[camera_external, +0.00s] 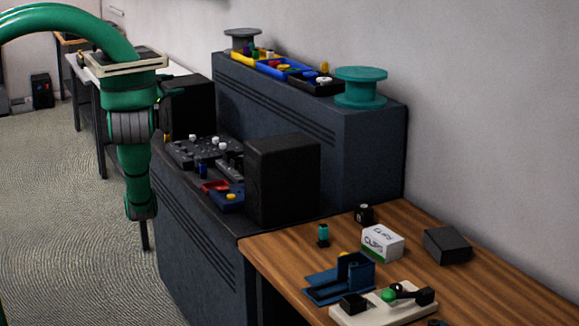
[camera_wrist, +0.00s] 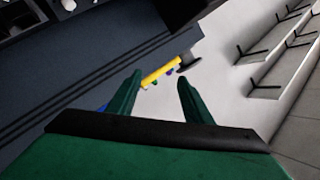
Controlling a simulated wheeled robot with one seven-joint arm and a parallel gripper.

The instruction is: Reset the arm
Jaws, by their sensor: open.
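My green arm hangs down at the left of the external view, to the left of the dark cabinet (camera_external: 196,245). My gripper (camera_wrist: 158,88) shows in the wrist view as two green fingers set apart, with nothing between them. I cannot make out the fingertips clearly in the external view. Beyond the fingers in the wrist view is a yellow bin (camera_wrist: 168,70) on the cabinet's upper ledge, with a dark spool (camera_wrist: 188,64) near it. No cable is clearly seen in the gripper.
A board with dark parts (camera_external: 205,152) and a black box (camera_external: 282,180) stand on the cabinet. Coloured bins (camera_external: 283,70) and a teal spool (camera_external: 360,87) are on the upper ledge. A wooden table (camera_external: 290,258) holds a white box (camera_external: 382,243).

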